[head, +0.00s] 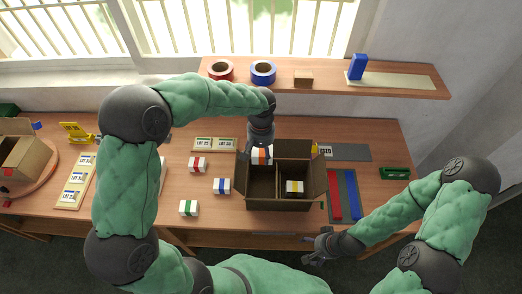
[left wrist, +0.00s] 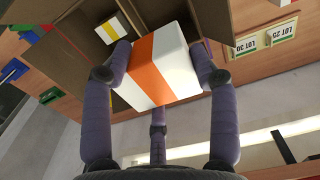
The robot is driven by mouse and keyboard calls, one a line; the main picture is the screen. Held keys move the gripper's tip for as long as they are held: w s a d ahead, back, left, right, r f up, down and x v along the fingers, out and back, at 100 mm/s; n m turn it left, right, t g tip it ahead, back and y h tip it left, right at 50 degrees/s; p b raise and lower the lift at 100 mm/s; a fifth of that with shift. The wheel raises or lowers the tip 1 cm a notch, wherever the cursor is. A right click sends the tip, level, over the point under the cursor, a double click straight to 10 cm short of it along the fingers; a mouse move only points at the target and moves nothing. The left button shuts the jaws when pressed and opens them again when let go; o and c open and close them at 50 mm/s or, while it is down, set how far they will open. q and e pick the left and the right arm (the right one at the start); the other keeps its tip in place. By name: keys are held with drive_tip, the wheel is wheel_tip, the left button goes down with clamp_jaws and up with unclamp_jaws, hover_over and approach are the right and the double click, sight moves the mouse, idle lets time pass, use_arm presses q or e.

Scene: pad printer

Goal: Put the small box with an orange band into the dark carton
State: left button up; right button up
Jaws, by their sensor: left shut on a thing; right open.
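The small white box with an orange band (head: 262,155) is held by my left gripper (head: 261,148) over the left compartment of the dark carton (head: 278,204). In the left wrist view my left gripper (left wrist: 163,75) has its fingers shut on the orange-banded box (left wrist: 157,66), with the carton's open inside (left wrist: 190,15) beyond it. The carton is open with flaps out and a divider. A yellow-banded white box (head: 294,187) sits in its right compartment. My right gripper (head: 318,246) is open and empty near the table's front edge.
White boxes with red (head: 197,164), blue (head: 221,186) and green (head: 188,208) bands stand left of the carton. Red and blue bars lie on a grey mat (head: 352,207) to its right. A shelf (head: 410,82) with tape rolls runs behind.

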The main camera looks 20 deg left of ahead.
use_arm(q)
drive_tip(key=shift+f+b, duration=9.35)
drive_tip(key=shift+f, duration=3.4)
drive_tip(key=o, duration=1.3)
drive_tip(key=shift+c, duration=0.2)
wheel_tip(320, 180, up, 12)
drive_tip(key=p, duration=0.8)
